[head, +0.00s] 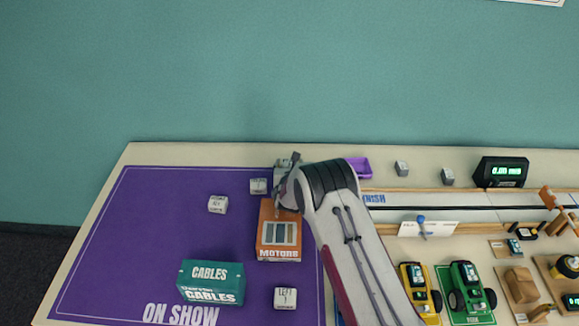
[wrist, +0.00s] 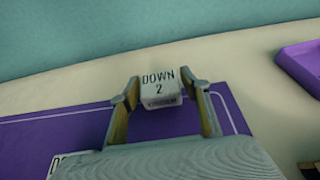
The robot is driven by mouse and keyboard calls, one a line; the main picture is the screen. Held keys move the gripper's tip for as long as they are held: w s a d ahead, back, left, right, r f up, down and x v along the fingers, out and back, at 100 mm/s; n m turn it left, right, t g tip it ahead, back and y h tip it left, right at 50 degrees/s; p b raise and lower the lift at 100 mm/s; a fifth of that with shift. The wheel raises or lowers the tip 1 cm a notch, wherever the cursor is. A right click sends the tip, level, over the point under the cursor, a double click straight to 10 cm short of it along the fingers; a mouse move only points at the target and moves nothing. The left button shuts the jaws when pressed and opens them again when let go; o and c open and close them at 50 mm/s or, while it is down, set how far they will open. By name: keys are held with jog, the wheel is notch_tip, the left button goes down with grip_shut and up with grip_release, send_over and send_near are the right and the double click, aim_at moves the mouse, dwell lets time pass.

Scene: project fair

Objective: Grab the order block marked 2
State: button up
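The white order block marked "DOWN 2" (wrist: 160,92) is in the wrist view, straight ahead between the fingertips of my gripper (wrist: 160,85). The fingers are spread, one on each side of the block, with a thin gap showing on both sides. The block is near the back edge of the purple mat. In the head view my gripper (head: 285,170) is over the mat's back right corner, behind the orange MOTORS box, and its arm hides most of that spot. I cannot make out the marked block there.
Another white block (head: 258,186) lies just left of my gripper; two more (head: 218,204) (head: 285,298) lie on the purple mat (head: 130,240). The orange MOTORS box (head: 278,240) and green CABLES box (head: 211,282) stand nearby. A purple tray (head: 360,167) is to the right.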

jog(key=c, duration=0.6)
jog(key=shift+r, duration=0.25)
notch_tip(320, 180, up, 28)
jog(key=shift+f, duration=0.2)
dwell(0.4)
dwell(0.5)
